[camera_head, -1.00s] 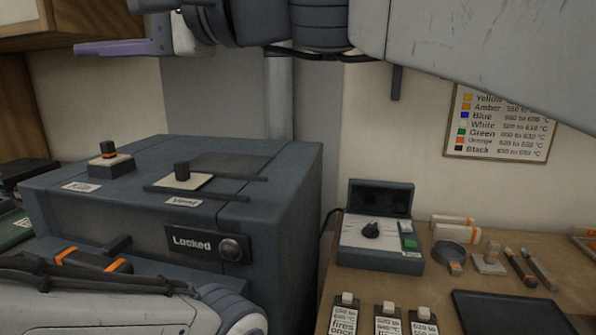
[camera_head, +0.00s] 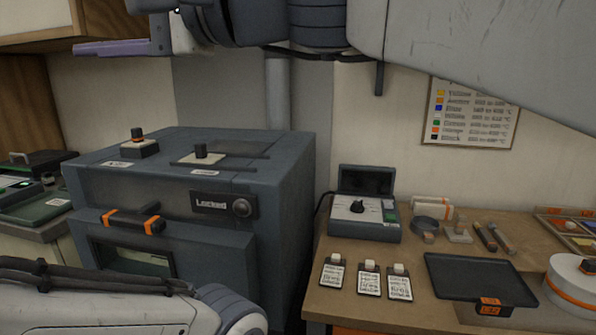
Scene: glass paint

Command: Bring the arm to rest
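My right arm crosses the top of the head view from the right. The purple part (camera_head: 112,47) at its left end looks like a finger of my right gripper; the rest of that gripper is cut off by the top edge, so its opening does not show. My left arm (camera_head: 110,302) lies across the lower left corner as a pale link with a dark cable, and its gripper is outside the view. Nothing held by either arm can be seen.
A grey kiln (camera_head: 270,185) marked "Locked" stands left of centre, its orange-banded handle (camera_head: 125,222) in front. A colour chart (camera_head: 473,113) hangs behind.

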